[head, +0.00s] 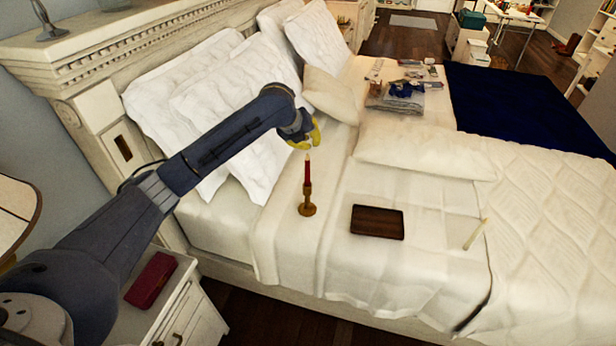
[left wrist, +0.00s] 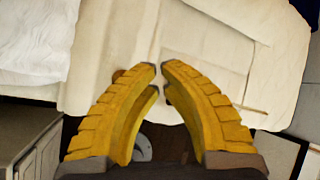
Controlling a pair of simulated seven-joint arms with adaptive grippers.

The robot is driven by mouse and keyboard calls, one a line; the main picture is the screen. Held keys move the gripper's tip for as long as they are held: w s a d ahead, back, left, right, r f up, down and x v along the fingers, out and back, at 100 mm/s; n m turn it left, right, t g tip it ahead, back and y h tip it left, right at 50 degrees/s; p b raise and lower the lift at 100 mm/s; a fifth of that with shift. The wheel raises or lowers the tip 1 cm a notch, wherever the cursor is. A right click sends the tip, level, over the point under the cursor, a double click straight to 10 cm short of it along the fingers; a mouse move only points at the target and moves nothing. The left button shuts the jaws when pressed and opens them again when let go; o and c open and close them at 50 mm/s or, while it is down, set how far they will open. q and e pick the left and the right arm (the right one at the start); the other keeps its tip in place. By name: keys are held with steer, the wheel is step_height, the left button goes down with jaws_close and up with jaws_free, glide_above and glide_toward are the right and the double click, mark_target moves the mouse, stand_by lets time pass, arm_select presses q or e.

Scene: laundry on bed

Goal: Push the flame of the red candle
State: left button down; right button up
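The red candle (head: 307,172) stands upright in a wooden holder (head: 307,207) on the white bed. A small pale flame (head: 307,156) shows at its top. My left gripper (head: 314,139) has yellow fingers and is just above the flame in the head view; I cannot tell whether they touch. In the left wrist view the fingertips (left wrist: 159,67) are nearly together with nothing seen between them. The candle is not clearly visible there, and a brown patch is partly hidden behind the fingers. My right gripper is not in view.
A dark brown tray (head: 377,222) lies right of the candle. A pale stick-like candle (head: 475,234) is farther right. White pillows (head: 238,103) lie behind my left arm. Folded clothes (head: 397,96) lie farther back. A nightstand with a red box (head: 150,281) is at the lower left.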

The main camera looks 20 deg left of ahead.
arm_select(q)
steer(key=shift+r, duration=1.9)
